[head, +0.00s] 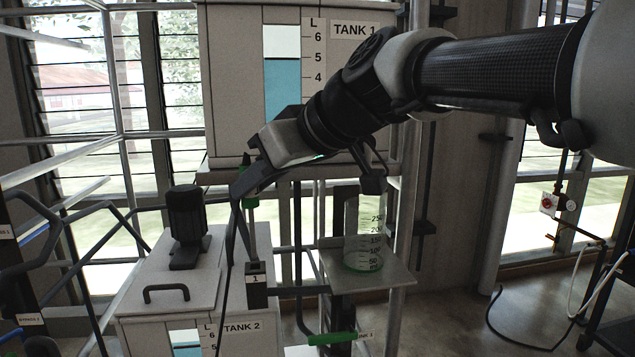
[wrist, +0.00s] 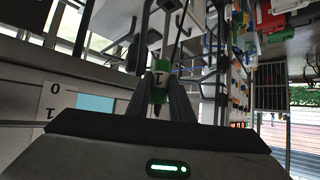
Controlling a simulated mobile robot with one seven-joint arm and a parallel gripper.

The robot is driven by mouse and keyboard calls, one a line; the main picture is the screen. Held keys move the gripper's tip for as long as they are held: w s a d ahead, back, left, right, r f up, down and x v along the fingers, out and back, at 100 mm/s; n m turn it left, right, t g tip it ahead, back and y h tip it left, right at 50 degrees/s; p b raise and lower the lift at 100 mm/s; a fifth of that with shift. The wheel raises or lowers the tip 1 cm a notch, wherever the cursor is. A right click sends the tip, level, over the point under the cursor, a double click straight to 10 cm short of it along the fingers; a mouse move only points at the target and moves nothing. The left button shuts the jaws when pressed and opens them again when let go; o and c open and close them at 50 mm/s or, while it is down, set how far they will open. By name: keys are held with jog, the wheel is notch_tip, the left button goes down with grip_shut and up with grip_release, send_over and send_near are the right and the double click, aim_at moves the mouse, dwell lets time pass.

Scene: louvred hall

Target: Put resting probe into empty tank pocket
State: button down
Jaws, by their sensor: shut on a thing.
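My gripper (head: 246,192) points down and left in front of the Tank 1 panel (head: 230,90). Its fingers are shut on a green-and-dark probe (head: 250,203). In the wrist view, the probe (wrist: 158,66) sits between the fingers and shows a white label with a "1".
Tank 2's lid carries a black upright device (head: 187,222) and a handle (head: 166,291). A clear graduated cylinder (head: 363,240) stands on a small shelf (head: 398,274) right of the probe. A green lever (head: 333,339) is low in front.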

aim_at(254, 234)
jog(key=shift+r, duration=0.1)
jog(key=shift+f, duration=0.25)
jog(key=shift+f+b, duration=3.95)
jog(key=shift+b, duration=0.55)
jog(key=c, duration=1.5)
grip_release()
jog(key=d+r+p, duration=0.1)
jog(key=r, duration=0.1)
jog(key=s+r+p, duration=0.1)
jog(key=r, duration=0.1)
jog(key=s+d+r+p, duration=0.1)
jog(key=r, duration=0.1)
jog(key=shift+d+r, duration=0.15)
jog(key=shift+d, duration=0.15)
